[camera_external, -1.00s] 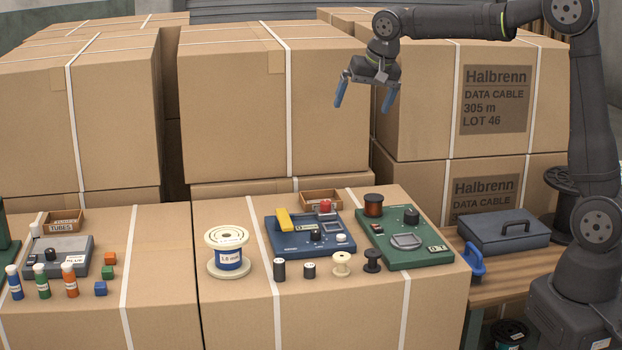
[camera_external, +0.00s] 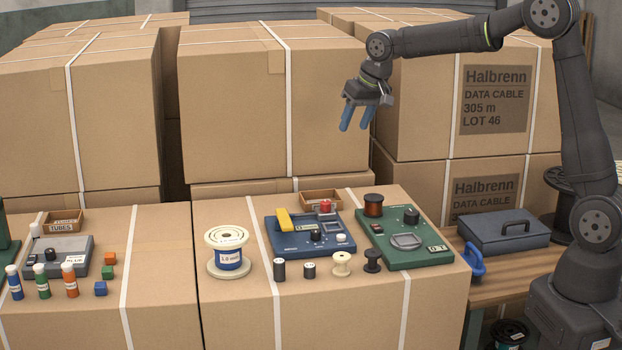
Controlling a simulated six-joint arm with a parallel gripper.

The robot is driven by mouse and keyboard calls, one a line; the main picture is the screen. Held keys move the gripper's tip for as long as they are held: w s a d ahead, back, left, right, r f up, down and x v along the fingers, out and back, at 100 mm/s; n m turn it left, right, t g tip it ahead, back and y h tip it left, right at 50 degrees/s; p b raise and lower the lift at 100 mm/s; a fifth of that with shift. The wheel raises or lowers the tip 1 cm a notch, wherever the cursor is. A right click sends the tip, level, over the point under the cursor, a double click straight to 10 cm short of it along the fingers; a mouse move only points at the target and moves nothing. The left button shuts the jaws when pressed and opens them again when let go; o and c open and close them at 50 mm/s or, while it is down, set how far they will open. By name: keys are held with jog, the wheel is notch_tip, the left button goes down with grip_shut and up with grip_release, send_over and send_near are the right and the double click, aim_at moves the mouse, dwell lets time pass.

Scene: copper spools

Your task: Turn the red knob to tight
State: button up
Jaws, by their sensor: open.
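A red knob (camera_external: 326,206) stands at the back right of a blue device (camera_external: 290,250) on the front carton. The device also carries a yellow part (camera_external: 284,220), a black knob (camera_external: 316,236) and a white knob (camera_external: 341,238). Any tight mark by the red knob is too small to read. My gripper (camera_external: 354,130) hangs in the air well above and slightly right of the red knob. Its two blue fingers point down, apart and empty.
A green device (camera_external: 405,255) with a copper spool (camera_external: 374,205) stands just to the right. A small open box (camera_external: 320,198) sits behind the red knob. A large wire spool (camera_external: 228,252) stands left, and several small spools line the front. Tall cartons (camera_external: 230,110) rise behind.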

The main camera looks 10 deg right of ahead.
aim_at(326, 202)
jog(key=w+a+f+n, duration=0.1)
jog(key=w+f, duration=0.1)
jog(key=f, duration=0.5)
jog(key=w+a+f+n, duration=0.2)
jog(key=w+f, duration=0.1)
jog(key=f, duration=0.5)
jog(key=w+a+f+n, duration=0.1)
jog(key=w+a+f, duration=0.1)
jog(key=f, duration=0.6)
jog(key=shift+w+f+y, duration=0.25)
jog(key=shift+w+y, duration=0.05)
jog(key=shift+w, duration=0.25)
jog(key=c, duration=1)
